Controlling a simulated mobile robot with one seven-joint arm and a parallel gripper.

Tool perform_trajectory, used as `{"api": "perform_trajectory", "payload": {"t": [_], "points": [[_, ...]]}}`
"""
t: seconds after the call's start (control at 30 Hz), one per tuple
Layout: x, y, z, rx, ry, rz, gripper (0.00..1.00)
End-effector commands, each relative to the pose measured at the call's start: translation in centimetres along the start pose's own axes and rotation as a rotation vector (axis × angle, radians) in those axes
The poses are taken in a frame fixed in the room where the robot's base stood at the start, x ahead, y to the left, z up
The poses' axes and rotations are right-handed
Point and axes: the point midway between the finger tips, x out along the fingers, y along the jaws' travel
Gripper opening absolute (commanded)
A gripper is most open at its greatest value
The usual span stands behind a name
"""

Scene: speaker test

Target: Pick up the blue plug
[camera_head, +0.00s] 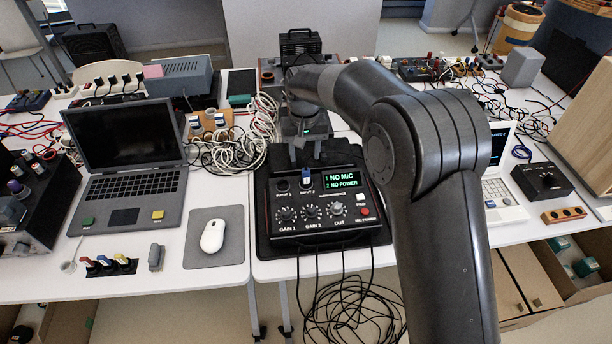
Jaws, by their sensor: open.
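A small blue and white plug (306,180) stands upright on top of the black audio box (350,224), near the input sockets. My gripper (306,158) is above and behind it, pointing down with its two fingers apart. Nothing shows between the fingers; whether they touch the plug cannot be told. Another blue plug (104,262) lies in a short row between a red plug (88,263) and a yellow plug (122,260), at the left table's front edge.
A laptop (130,185) and a mouse (213,235) on a grey pad are left of the audio box. White cables (240,150) are bundled behind. Black cables (345,310) hang below the box. My arm covers the area right of it.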

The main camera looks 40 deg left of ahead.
Motion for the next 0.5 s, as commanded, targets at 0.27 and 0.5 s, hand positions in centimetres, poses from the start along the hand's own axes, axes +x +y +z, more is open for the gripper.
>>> {"api": "perform_trajectory", "payload": {"t": [0.27, 0.5], "points": [[3.0, 0.1, 0.1, 0.000, 0.000, 0.001, 0.47], [6.2, 0.3, 0.7, 0.000, -0.002, 0.001, 0.47]]}}
